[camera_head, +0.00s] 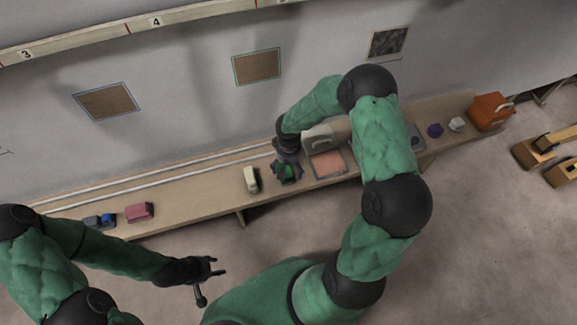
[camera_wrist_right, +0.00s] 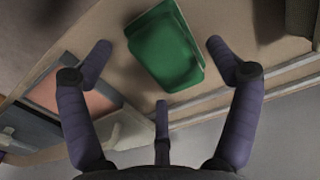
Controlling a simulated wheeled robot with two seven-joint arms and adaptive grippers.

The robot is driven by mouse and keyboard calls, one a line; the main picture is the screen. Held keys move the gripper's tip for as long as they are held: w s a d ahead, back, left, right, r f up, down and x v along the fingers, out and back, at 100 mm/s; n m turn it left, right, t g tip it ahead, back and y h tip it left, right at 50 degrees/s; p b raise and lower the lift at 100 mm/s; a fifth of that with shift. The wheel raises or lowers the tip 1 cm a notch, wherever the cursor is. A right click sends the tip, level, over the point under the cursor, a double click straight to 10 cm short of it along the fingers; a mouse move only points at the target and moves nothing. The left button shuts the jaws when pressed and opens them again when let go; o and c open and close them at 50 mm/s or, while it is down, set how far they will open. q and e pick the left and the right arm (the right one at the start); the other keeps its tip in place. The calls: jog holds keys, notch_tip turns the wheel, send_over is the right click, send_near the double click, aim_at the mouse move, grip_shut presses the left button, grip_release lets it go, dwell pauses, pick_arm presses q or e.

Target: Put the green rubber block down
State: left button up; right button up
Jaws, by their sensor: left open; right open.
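The green rubber block (camera_wrist_right: 166,46) lies on the wooden bench between the spread fingers of my right gripper in the right wrist view. The fingers look apart from it. In the head view the block (camera_head: 288,174) shows only partly, below my right gripper (camera_head: 287,168), which is open over the bench. My left gripper (camera_head: 208,276) is open and empty, out over the floor in front of the bench.
The long bench (camera_head: 190,205) runs along the wall. A cream block (camera_head: 250,179) stands left of the green one, and a tray with a pink-orange surface (camera_head: 327,164) is at its right. A pink block (camera_head: 139,212) lies further left. An orange box (camera_head: 490,111) stands at the right end.

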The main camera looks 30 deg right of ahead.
aim_at(289, 168)
notch_tip(289, 168, up, 11)
jog(key=p, duration=0.4)
pick_arm(q)
jog(key=shift+r, duration=2.45)
pick_arm(e)
jog(key=s+a+f+y, duration=0.2)
jog(key=s+a+f, duration=0.5)
jog(key=s+a, duration=0.1)
jog(key=s+a+f+y, duration=0.2)
jog(key=s+a+f, duration=0.5)
jog(key=a, duration=0.4)
jog(key=shift+s, duration=0.85)
pick_arm(q)
jog(key=shift+o, duration=0.2)
